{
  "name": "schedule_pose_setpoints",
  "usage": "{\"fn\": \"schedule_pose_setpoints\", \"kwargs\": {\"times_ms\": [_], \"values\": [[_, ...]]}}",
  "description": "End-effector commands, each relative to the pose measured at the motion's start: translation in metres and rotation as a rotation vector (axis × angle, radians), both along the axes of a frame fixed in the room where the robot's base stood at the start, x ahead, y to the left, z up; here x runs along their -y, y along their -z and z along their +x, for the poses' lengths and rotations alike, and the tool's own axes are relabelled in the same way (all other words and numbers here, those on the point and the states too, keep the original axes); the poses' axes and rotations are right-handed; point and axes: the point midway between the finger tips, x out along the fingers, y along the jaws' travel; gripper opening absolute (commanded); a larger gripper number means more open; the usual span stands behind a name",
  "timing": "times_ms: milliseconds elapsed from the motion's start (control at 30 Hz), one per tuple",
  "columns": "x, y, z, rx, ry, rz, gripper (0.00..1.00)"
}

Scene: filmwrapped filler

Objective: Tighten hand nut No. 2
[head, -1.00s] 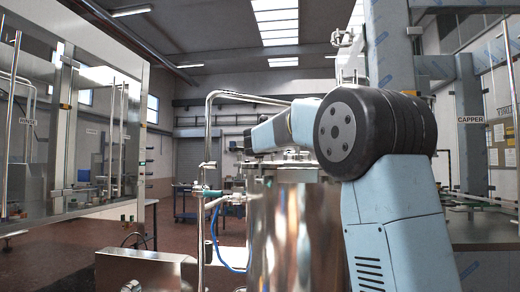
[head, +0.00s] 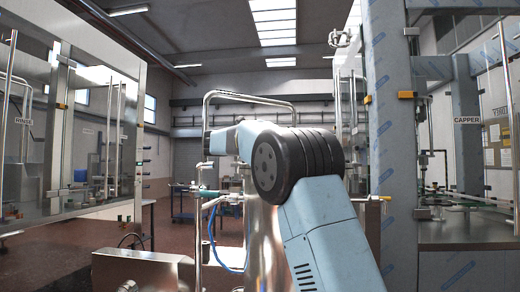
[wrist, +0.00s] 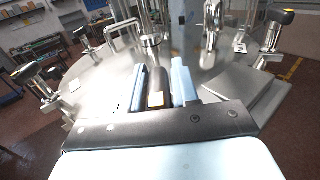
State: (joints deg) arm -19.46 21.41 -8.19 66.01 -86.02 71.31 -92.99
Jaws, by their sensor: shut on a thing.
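My gripper (wrist: 160,88) shows in the wrist view, over the round steel tank lid (wrist: 95,82). Its two pale fingers are closed on a dark, narrow piece (wrist: 156,84) with a light end. I cannot tell whether this piece is hand nut No. 2. In the head view my arm hides most of the tank (head: 262,235), and the gripper is out of sight.
Pipes and a bent steel handle (wrist: 122,30) rise from the lid behind the fingers. A flat grey plate (wrist: 235,88) lies right of them. In the head view, a glazed RINSE cabinet (head: 70,130) stands left and a CAPPER machine (head: 460,200) right.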

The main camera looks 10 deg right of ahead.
Motion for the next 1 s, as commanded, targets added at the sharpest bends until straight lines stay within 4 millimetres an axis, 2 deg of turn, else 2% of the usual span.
{"fn": "schedule_pose_setpoints", "kwargs": {"times_ms": [200, 500, 1000], "values": [[0.0002, -0.0003, -0.0015, 0.003, 0.191, -0.002, 0.00], [0.0012, -0.0007, -0.0050, 0.004, 0.369, -0.003, 0.00], [0.0023, -0.0019, -0.0077, 0.004, 0.469, -0.003, 0.00]]}}
